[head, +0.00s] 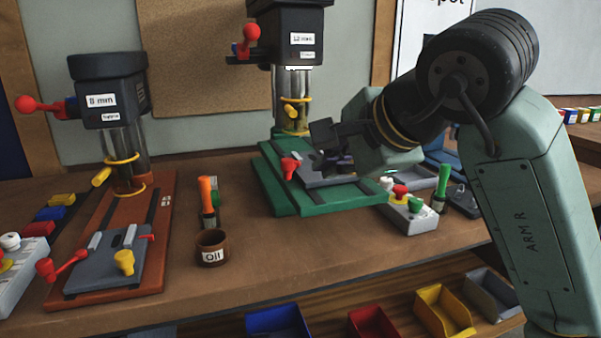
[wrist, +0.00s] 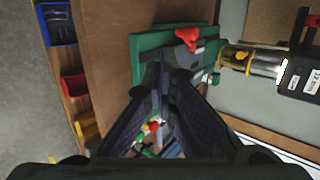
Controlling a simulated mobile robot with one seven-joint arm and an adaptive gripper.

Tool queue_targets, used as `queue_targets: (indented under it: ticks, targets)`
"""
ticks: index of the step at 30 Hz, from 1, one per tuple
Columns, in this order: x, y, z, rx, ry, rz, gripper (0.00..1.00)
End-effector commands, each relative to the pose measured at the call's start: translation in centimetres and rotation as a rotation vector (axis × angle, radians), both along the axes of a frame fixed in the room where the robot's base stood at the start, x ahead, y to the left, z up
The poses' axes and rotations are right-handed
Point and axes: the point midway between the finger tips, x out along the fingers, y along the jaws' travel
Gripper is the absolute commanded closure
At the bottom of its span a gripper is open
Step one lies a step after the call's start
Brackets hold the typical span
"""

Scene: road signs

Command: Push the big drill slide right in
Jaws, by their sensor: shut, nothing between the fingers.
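The big drill (head: 292,35), labelled 12 mm, stands at the back middle on a green base (head: 285,195). Its grey slide (head: 345,179) with a red handle (head: 290,167) lies on that base, partly hidden behind my gripper in the head view. The wrist view shows the green base (wrist: 137,60), the red handle (wrist: 188,38) and the drill (wrist: 300,79). My gripper (wrist: 166,78) is shut and empty, its fingertips at or just above the slide. I cannot tell whether they touch it.
A smaller 8 mm drill (head: 108,103) on a brown base stands at the left. An oil pot (head: 212,248) and an orange-handled tool (head: 207,195) stand between the drills. A control box (head: 410,212) and green-handled tool (head: 442,190) are right of the green base. Coloured bins (head: 442,308) sit below.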

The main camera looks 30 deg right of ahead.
Motion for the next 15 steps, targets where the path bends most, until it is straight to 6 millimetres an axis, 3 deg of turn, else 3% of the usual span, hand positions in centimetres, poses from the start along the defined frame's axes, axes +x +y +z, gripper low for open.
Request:
queue_targets:
  ticks: [3, 6, 15]
  targets:
    - [-1.5, -2.3, -1.1, -0.047, 0.076, -0.079, 1.00]
    - [-1.4, -2.8, -1.6, -0.055, 0.092, -0.090, 1.00]
    - [2.5, -3.5, -5.1, -0.048, 0.090, -0.084, 1.00]
